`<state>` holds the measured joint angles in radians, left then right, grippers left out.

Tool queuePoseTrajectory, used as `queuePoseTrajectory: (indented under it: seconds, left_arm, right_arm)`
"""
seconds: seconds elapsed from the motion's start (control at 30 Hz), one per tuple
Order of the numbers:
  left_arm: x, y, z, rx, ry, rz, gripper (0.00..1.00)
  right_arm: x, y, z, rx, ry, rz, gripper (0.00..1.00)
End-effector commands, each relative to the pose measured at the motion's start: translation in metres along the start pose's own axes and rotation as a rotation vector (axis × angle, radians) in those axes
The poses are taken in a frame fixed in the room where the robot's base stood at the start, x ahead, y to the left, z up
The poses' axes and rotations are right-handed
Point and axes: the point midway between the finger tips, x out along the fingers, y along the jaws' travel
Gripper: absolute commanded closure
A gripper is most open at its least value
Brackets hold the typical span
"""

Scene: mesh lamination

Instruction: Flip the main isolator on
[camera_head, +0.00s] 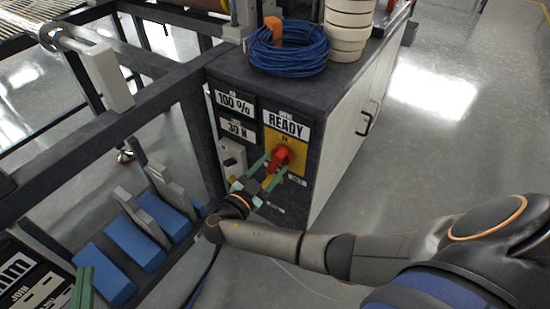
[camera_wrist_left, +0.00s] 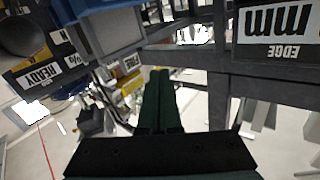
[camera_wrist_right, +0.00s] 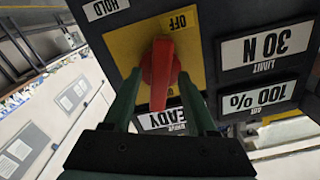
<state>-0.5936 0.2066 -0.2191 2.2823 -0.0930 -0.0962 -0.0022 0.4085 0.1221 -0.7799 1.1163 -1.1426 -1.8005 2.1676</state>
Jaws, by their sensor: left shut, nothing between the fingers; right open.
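The main isolator is a red rotary knob (camera_head: 281,157) on a yellow plate on the front of a dark cabinet, below the READY label. In the right wrist view the red knob (camera_wrist_right: 160,72) is upright in the picture, with an OFF label at the plate's upper right. My right gripper (camera_head: 267,170) is open, its green fingers on either side of the knob; I cannot tell whether they touch it. It also shows in the right wrist view (camera_wrist_right: 160,85). My left gripper (camera_wrist_left: 159,75) is shut and empty; its green fingers (camera_head: 83,285) show at the lower left of the head view.
The cabinet (camera_head: 330,130) carries a coil of blue cable (camera_head: 288,55) and a stack of cream rings (camera_head: 347,25). Signs reading 100 % (camera_head: 235,103) and 30 N (camera_head: 238,128) are beside the knob. A dark frame and blue blocks (camera_head: 105,273) are at left. Floor at right is clear.

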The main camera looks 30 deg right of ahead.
Motion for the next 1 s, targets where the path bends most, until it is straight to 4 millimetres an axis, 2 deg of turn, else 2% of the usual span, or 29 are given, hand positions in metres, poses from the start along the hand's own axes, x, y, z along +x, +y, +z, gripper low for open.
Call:
queuePoseTrajectory:
  seconds: [0.2,0.5,1.0]
  left_arm:
    - [-0.001,0.002,0.013,-0.015,-0.05,0.002,1.0]
    - [-0.002,0.002,0.014,-0.016,-0.055,0.002,1.0]
    - [-0.002,0.002,0.014,-0.015,-0.054,0.001,1.0]
  right_arm:
    - [-0.003,0.002,0.0,-0.001,-0.001,0.0,0.43]
    - [-0.003,0.002,0.0,0.0,-0.001,0.0,0.44]
    - [-0.003,0.002,-0.001,0.0,0.0,0.001,1.0]
